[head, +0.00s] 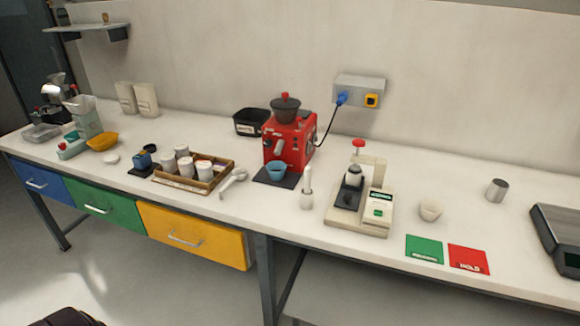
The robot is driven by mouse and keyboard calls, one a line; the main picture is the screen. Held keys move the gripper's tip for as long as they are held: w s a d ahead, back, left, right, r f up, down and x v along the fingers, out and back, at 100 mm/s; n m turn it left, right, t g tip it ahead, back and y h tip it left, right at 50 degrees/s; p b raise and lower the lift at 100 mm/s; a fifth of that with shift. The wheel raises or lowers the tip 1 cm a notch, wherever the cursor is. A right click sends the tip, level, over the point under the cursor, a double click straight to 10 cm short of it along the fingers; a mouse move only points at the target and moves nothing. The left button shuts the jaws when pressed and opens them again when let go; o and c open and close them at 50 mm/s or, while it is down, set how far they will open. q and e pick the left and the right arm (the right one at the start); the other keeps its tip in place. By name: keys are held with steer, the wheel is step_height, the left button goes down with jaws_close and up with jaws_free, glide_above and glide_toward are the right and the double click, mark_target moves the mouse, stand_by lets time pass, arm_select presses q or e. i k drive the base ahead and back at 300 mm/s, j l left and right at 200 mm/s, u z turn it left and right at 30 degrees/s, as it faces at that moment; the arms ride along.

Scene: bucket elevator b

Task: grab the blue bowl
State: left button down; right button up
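A small blue bowl (276,170) sits on the dark mat (262,177) at the foot of a red grinder (288,143), in the middle of the white counter. It stands upright, just in front of the machine body. Neither of my grippers shows in the head view, so nothing of mine is seen at the bowl.
A wooden tray of white canisters (229,172) and a white scoop-like tool (234,182) lie left of the bowl. A white upright holder (307,192) and a beige machine (360,216) stand right. A yellow drawer (215,240) sticks out below the counter's front edge.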

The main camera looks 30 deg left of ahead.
mark_target(277, 169)
steer(key=i+j, duration=0.1)
steer(key=j, duration=0.9)
steer(key=i+j, duration=0.15)
steer(key=j, duration=0.35)
steer(key=i+j+u, duration=0.1)
steer(key=j, duration=0.4)
steer(key=i+j, duration=0.1)
steer(key=j, duration=0.4)
